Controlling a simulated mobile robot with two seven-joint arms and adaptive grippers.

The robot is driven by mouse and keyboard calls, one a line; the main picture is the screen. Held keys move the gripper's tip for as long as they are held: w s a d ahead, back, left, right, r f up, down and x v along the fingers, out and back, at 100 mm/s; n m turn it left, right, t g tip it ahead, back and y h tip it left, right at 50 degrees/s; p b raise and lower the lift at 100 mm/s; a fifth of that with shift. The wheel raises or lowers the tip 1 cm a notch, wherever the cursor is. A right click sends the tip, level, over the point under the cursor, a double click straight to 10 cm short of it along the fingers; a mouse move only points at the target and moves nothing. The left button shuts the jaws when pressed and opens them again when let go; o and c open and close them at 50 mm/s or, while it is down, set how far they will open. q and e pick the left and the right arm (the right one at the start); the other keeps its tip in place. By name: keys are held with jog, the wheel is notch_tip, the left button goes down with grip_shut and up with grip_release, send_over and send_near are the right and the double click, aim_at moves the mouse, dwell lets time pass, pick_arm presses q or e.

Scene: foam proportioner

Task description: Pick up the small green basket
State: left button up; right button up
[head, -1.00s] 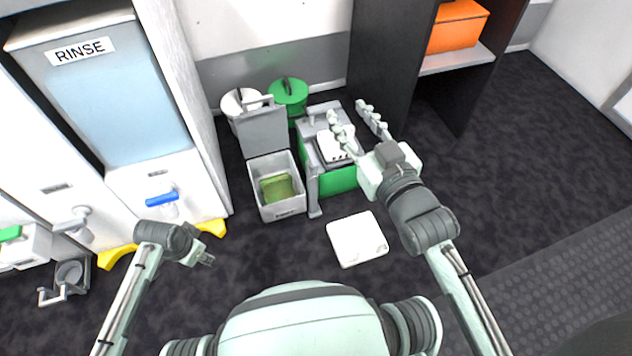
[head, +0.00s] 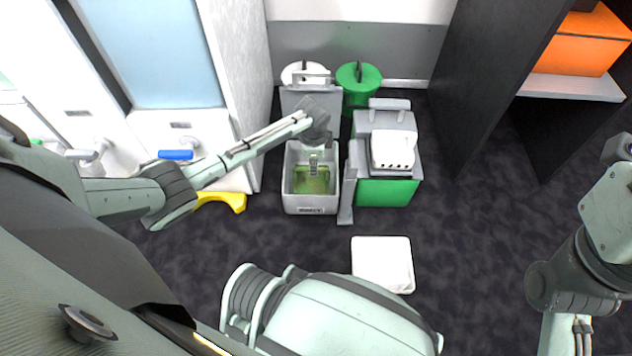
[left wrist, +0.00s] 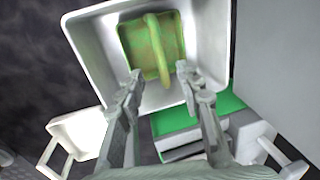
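The small green basket (head: 311,181) sits inside a white-grey open bin (head: 310,209) on the floor, left of a green and grey machine. In the left wrist view the basket (left wrist: 148,50) shows on the bin's bottom, with a curved yellow-green handle (left wrist: 157,45) across it. My left gripper (head: 313,165) is over the bin opening, above the basket. In the left wrist view the left gripper (left wrist: 160,83) has its fingers apart with nothing between them, one on each side of the handle's near end in the picture. My right arm is at the right edge; its fingers are outside the picture.
The green and grey machine (head: 389,192) with a white box on top stands close right of the bin. A white lid (head: 383,263) lies on the floor in front. The bin's raised grey lid (head: 305,101) is behind it. A white cabinet (head: 225,75) stands to the left.

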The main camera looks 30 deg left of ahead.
pick_arm(q)
jog(key=f, duration=0.1)
jog(key=f+b, duration=0.1)
jog(key=f, duration=0.1)
jog(key=w+f+b, duration=0.1)
jog(key=shift+a+f, duration=0.35)
grip_shut()
